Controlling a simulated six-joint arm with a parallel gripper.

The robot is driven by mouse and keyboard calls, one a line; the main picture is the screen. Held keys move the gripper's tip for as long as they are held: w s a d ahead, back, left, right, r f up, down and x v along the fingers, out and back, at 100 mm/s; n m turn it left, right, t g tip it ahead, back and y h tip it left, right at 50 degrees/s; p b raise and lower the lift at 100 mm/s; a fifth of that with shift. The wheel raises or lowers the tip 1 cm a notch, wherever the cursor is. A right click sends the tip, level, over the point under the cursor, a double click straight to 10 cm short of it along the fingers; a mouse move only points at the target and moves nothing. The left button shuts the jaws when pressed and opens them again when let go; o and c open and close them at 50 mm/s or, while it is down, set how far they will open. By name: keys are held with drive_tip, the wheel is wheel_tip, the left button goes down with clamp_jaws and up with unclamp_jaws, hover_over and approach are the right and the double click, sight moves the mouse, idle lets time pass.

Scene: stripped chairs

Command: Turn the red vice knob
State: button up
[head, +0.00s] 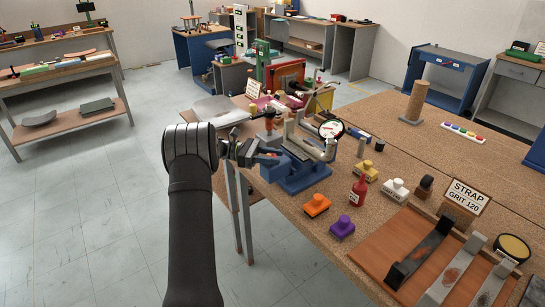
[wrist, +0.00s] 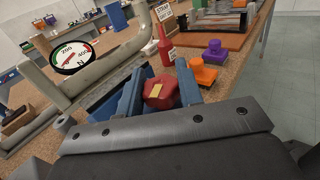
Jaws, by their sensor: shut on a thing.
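The red vice knob (wrist: 160,92) shows in the wrist view, with a small yellow mark on its face. My gripper (wrist: 159,86) has its two blue fingers closed on the knob's left and right sides. In the head view my gripper (head: 264,158) reaches from the left to the near side of the blue vice (head: 303,176). The knob is mostly hidden there behind the fingers. The vice stands on the cork-topped bench with pale metal bars across its top.
A round dial gauge (head: 331,129) stands by the vice. A red bottle (head: 358,191), an orange block (head: 317,205) and a purple block (head: 342,228) stand to the right. A strap board (head: 390,245) lies near the bench's front edge. Open floor lies left of the bench.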

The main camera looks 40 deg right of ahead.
drive_tip(key=shift+a, duration=0.1)
drive_tip(key=o, duration=1)
drive_tip(key=v, duration=0.7)
drive_tip(key=shift+w+a, duration=0.15)
drive_tip(key=shift+w, duration=0.05)
drive_tip(key=x, duration=0.7)
drive_tip(key=shift+s, duration=0.1)
drive_tip(key=shift+s+d, duration=0.15)
drive_tip(key=shift+d, duration=0.05)
drive_tip(key=shift+n+t+h, duration=0.5)
drive_tip(key=shift+h, duration=0.1)
